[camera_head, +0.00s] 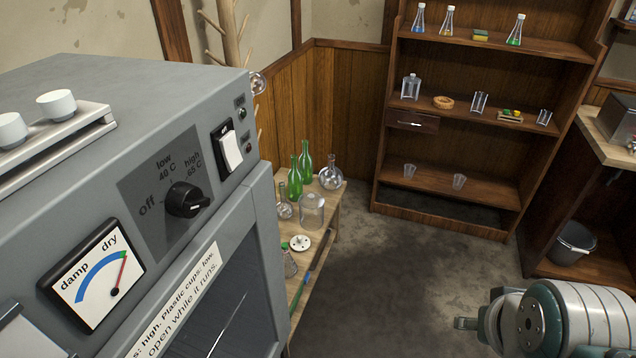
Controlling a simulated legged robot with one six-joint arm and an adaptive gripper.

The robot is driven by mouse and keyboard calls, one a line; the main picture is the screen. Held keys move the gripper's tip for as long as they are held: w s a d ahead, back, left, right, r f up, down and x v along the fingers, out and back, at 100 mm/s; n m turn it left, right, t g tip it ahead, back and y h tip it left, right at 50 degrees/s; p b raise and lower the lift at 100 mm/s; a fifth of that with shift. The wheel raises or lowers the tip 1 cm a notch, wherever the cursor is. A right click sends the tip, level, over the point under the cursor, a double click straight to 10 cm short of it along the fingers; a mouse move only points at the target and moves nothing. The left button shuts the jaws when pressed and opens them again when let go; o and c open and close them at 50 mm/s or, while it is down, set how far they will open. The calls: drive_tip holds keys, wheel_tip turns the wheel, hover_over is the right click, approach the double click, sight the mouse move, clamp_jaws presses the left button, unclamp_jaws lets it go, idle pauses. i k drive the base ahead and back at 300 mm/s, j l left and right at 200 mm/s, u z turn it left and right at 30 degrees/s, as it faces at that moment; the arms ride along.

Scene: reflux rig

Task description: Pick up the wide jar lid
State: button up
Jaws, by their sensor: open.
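A round white disc with a few small dark marks (300,242) lies flat on the narrow wooden bench, left of centre in the head view; it looks like the wide jar lid. A wide clear glass jar (311,212) stands just behind it on the bench. Part of my arm shows at the lower right, with what looks like my gripper (467,323) at its left end. The jaws are only partly visible and appear open and empty. They are far to the right of the lid and apart from it.
A large grey drying cabinet (190,140) fills the left and borders the bench (325,232). Shelves (445,205) stand behind; a bucket (573,243) is right. The middle floor is clear.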

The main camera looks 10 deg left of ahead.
sight(309, 200)
drive_tip(key=i+l+u, duration=0.1)
drive_tip(key=i+u, duration=0.2)
drive_tip(key=i, duration=0.15)
drive_tip(key=i+l+u, duration=0.15)
drive_tip(key=i+u, duration=0.15)
drive_tip(key=i, duration=0.15)
drive_tip(key=i+l+u, duration=0.3)
drive_tip(key=i, duration=0.15)
drive_tip(key=i+l+u, duration=0.75)
drive_tip(key=l+u, duration=0.2)
drive_tip(key=i+l+u, duration=0.15)
drive_tip(key=l+u, duration=0.15)
